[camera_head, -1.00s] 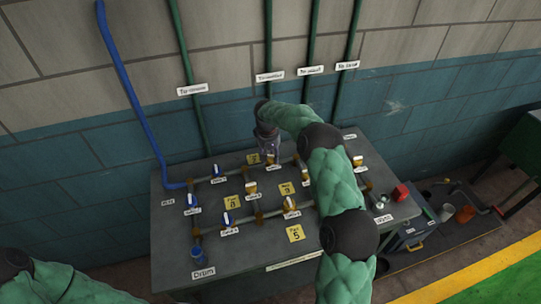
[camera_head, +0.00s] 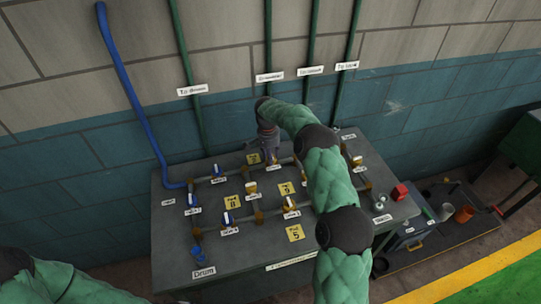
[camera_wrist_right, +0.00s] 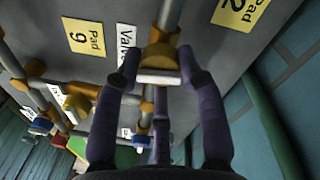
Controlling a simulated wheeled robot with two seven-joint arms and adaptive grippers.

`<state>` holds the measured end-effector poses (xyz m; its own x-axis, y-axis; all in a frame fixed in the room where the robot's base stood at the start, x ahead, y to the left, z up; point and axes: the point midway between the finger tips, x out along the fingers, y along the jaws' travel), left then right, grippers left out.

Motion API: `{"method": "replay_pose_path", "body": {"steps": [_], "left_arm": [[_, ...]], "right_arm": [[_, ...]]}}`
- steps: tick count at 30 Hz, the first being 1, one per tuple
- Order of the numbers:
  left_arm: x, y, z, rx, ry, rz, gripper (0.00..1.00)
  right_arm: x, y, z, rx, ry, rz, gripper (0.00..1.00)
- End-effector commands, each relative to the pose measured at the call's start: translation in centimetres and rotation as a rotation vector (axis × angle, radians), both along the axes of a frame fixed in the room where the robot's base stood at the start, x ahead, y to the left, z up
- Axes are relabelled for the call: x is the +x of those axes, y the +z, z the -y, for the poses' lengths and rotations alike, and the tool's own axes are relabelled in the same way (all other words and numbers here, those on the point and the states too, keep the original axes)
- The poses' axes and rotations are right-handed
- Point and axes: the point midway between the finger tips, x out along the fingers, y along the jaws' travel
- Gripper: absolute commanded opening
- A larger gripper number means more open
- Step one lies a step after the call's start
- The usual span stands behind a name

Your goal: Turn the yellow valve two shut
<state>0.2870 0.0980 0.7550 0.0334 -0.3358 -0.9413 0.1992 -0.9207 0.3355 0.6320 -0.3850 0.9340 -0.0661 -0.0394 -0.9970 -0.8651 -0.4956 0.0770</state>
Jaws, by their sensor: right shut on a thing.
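My right gripper (camera_head: 269,154) reaches down to the rear middle of the grey panel, between two yellow pads. In the right wrist view its purple fingers (camera_wrist_right: 160,85) stand around a yellow-orange valve (camera_wrist_right: 158,54) with a white bar handle (camera_wrist_right: 158,77). It is shut on this valve's handle. A label beside the valve begins "Valve", but its number is hidden by a finger. In the head view the fingers and wrist cover most of this valve. My left forearm shows at the lower left; its gripper is out of view.
The grey panel (camera_head: 175,266) carries pipes and several other valves, some blue-and-white (camera_head: 228,219), some yellow-and-white (camera_head: 290,204). A blue pipe (camera_head: 130,95) and green pipes (camera_head: 188,60) rise along the wall. A red block (camera_head: 400,191) sits at the panel's right. My right arm crosses the panel.

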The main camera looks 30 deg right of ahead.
Motion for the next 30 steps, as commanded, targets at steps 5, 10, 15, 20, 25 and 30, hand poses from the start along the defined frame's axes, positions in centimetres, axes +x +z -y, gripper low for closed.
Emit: {"method": "replay_pose_path", "body": {"steps": [5,10,15,20,25,30], "left_arm": [[0.0,0.06,0.0,0.0,0.0,0.0,0.4],[-0.01,0.1,0.0,0.0,0.0,0.0,0.4],[0.0,0.1,-0.01,0.0,0.0,0.0,0.4],[0.0,0.1,-0.01,0.0,0.0,0.0,0.4],[0.0,0.11,0.0,0.0,0.0,0.0,0.4],[-0.01,0.1,0.0,0.0,0.0,0.0,0.4]], "right_arm": [[-0.3,-0.46,-0.3,0.006,-0.094,-0.014,0.07],[-0.3,-0.48,-0.32,0.006,-0.15,-0.013,0.07],[-0.3,-0.5,-0.34,0.006,-0.176,-0.013,0.07],[-0.3,-0.52,-0.36,0.006,-0.182,-0.014,0.07],[-0.3,-0.54,-0.39,0.007,-0.183,-0.014,0.07],[-0.28,-0.53,-0.4,0.006,-0.181,-0.014,0.62]]}}
